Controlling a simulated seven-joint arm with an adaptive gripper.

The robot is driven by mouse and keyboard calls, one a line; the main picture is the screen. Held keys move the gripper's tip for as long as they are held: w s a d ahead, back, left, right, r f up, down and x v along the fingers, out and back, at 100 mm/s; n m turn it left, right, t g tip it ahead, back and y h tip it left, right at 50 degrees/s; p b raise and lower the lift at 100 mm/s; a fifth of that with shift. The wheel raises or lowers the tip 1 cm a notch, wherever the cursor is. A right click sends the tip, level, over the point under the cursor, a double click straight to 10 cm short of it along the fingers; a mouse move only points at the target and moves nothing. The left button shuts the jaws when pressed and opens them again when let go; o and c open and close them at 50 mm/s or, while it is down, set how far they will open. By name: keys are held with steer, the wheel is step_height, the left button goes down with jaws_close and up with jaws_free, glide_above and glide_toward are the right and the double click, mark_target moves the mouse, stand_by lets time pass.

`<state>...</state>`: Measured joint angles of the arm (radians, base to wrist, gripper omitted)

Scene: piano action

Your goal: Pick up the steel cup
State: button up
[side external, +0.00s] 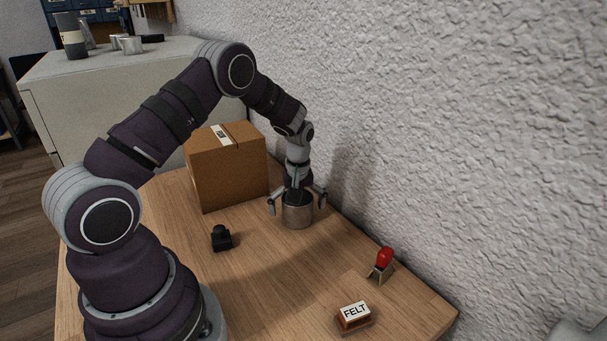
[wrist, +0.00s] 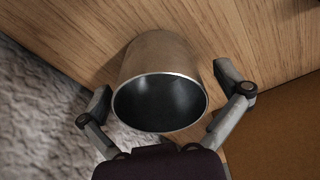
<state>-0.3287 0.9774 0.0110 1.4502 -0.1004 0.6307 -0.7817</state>
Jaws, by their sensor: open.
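The steel cup (side external: 298,213) is a grey metal cylinder standing upright on the wooden table, near the textured wall. In the wrist view the steel cup (wrist: 161,62) shows its dark hollow opening facing the camera. My gripper (side external: 297,202) is above the cup with its fingers spread on either side of the rim. In the wrist view my gripper (wrist: 163,82) is open, with one finger to the left of the cup and one to the right. Gaps show between both fingers and the cup wall, and the cup rests on the table.
A cardboard box (side external: 228,172) stands close behind and left of the cup. A small black object (side external: 221,238) lies to the left. A red-topped object (side external: 382,264) and a FELT block (side external: 354,317) sit at the front right. The rough wall (side external: 470,130) borders the table's right side.

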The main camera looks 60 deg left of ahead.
steer(key=c, duration=1.3)
steer(key=shift+o, duration=0.2)
steer(key=shift+r, duration=0.1)
